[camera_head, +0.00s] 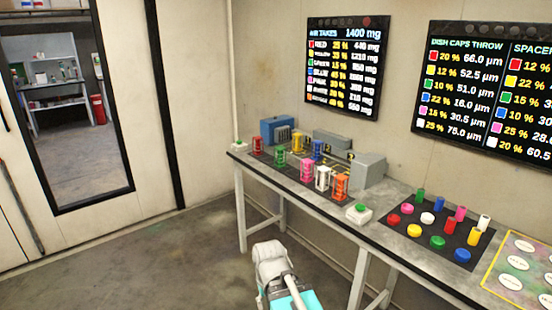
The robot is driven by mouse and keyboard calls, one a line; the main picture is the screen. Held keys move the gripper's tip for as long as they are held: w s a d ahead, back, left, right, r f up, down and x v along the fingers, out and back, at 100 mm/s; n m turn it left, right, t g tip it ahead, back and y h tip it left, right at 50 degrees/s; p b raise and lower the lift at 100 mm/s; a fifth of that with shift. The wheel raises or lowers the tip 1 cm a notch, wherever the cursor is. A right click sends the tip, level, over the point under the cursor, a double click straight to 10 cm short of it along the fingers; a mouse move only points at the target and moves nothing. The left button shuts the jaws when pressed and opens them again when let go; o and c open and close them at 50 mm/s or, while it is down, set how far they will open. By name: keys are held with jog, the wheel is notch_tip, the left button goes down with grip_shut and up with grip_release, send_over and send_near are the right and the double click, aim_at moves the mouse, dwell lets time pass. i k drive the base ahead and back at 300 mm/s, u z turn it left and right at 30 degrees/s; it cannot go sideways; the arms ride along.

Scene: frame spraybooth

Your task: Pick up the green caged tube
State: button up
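The green caged tube (281,157) stands upright on the grey bench, towards its left end. It is in the front row of a group of coloured caged tubes, between the red tube (257,146) and the pink tube (306,168). The yellow tube (297,142) is just behind it to the right. Part of my arm shows low in the middle of the view, in front of the bench and well apart from the tubes. My gripper cannot be made out in this view.
The blue tube (317,151), white tube (322,178) and orange tube (340,187) stand close by. A blue box (277,130) and grey boxes (368,171) are behind. A green button (360,207) sits at the front edge. Floor (175,255) left of the bench is clear.

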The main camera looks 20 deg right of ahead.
aim_at(279, 164)
jog(key=u, duration=0.3)
jog(key=i, duration=1.45)
jog(key=z, duration=0.6)
jog(key=i, duration=0.6)
jog(key=z, duration=0.4)
jog(key=k, duration=0.9)
jog(key=z, duration=0.15)
jog(key=i, duration=0.45)
